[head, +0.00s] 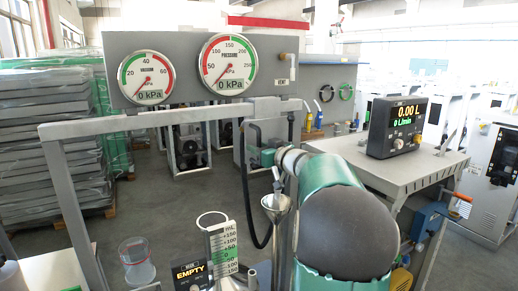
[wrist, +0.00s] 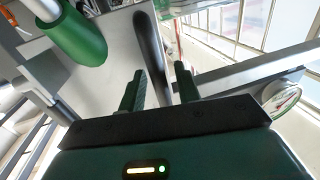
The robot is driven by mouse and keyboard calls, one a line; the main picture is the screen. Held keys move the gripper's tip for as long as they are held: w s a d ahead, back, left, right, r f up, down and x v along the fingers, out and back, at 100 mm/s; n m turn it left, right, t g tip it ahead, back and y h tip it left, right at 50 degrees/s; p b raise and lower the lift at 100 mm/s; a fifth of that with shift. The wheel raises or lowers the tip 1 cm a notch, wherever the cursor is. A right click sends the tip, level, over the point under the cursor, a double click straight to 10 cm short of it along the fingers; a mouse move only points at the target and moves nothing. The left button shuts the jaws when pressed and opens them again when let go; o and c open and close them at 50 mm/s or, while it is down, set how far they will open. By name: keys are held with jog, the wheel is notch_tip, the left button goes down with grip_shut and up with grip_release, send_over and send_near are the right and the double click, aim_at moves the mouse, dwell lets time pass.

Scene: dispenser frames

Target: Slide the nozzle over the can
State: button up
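In the head view, an upright clear-topped cylinder (head: 212,222) with a green and white mL scale stands low in the centre and seems to be the can's neck. Its lower part is out of frame. Right of it is a grey metal cone (head: 275,204); I cannot tell if this is the nozzle or its holder. A black hose (head: 248,190) loops down beside it. My green arm hides what lies behind it. In the head view, my gripper (head: 262,157) is small, near the hose. In the wrist view my gripper (wrist: 160,88) has its fingers apart, with the dark hose (wrist: 150,45) showing between them.
A grey panel with two gauges (head: 229,64), both at 0 kPa, spans the back on a grey frame (head: 75,205). An EMPTY display (head: 190,273) and a clear cup (head: 137,262) stand low left. A meter (head: 397,127) reading 0.00 L sits on a right-hand table (head: 425,170).

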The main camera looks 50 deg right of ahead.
jog(key=shift+c, duration=0.4)
grip_shut()
jog(key=w+a, duration=0.3)
jog(key=a, duration=0.8)
jog(key=w+a, duration=0.4)
jog(key=a, duration=0.7)
jog(key=shift+a, duration=0.4)
jog(key=shift+w, duration=0.1)
jog(key=shift+o, duration=0.4)
grip_release()
